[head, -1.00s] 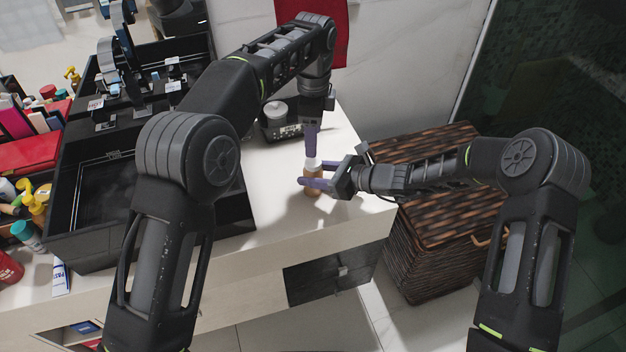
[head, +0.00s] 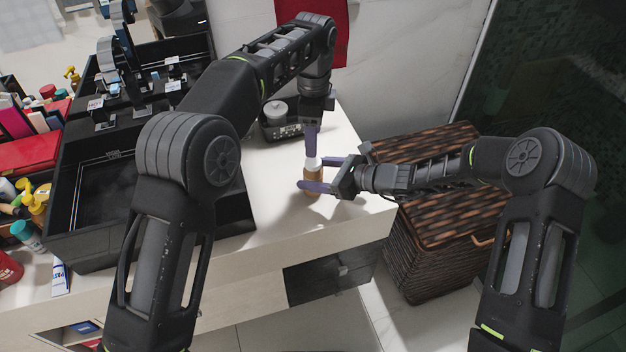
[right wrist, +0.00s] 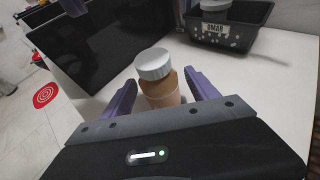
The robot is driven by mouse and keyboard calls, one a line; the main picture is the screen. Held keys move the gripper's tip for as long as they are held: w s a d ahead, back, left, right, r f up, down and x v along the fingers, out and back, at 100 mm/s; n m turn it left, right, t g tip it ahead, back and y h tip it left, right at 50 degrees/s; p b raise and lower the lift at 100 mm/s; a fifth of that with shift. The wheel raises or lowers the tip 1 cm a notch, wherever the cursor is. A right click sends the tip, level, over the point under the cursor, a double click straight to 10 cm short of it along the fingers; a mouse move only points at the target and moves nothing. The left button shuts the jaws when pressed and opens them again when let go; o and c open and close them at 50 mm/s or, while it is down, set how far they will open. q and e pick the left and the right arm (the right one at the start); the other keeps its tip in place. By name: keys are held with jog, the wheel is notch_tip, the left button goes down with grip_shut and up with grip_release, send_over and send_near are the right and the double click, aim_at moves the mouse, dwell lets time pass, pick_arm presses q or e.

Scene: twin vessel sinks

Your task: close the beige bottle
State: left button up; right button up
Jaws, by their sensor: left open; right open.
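The beige bottle (head: 313,181) stands upright on the white counter near its right end. A white cap (head: 312,163) sits on its top; the right wrist view also shows the bottle (right wrist: 160,93) with the pale cap (right wrist: 153,64) on it. I cannot tell whether the cap is tight. My right gripper (head: 314,174) is open, with its purple fingers on either side of the bottle and gaps showing in the right wrist view. My left gripper (head: 311,147) points down just above the cap, open; in the head view its fingers overlap one another and meet the cap's top edge.
A black basket (head: 282,125) with a jar in it stands behind the bottle. A black vessel sink (head: 100,200) is to the left. A wicker hamper (head: 440,230) stands right of the counter. The counter (head: 270,205) in front of the bottle is clear.

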aim_at(322, 174)
pick_arm(q)
jog(key=shift+f+b, duration=0.5)
pick_arm(e)
jog(key=v, duration=0.7)
